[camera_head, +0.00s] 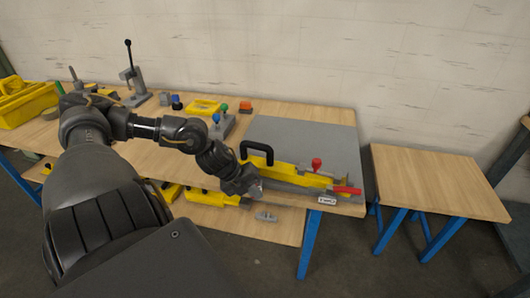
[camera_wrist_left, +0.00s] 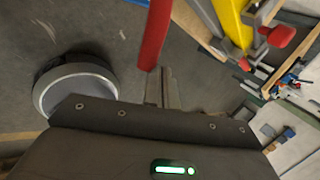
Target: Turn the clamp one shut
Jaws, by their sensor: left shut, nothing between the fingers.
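My left gripper (camera_head: 255,190) is at the near left side of the yellow fixture (camera_head: 290,178) on the workbench. In the left wrist view its fingers (camera_wrist_left: 163,88) are together, with nothing between them. A red clamp handle (camera_head: 347,190) lies low at the fixture's right end, and a red knob (camera_head: 316,163) stands upright behind it. I cannot tell which is clamp one. In the left wrist view a red bar (camera_wrist_left: 154,36) ends close to the fingertips; I cannot tell whether they touch. A red knob (camera_wrist_left: 281,37) shows beside the yellow bar (camera_wrist_left: 232,20). My right gripper is not in view.
A black handle (camera_head: 257,149) rises from the fixture's left part. A grey mat (camera_head: 310,132) lies behind it. A lever press (camera_head: 132,80) and a yellow tote (camera_head: 25,100) stand at the left. A lower wooden table (camera_head: 435,182) stands at the right, across a gap.

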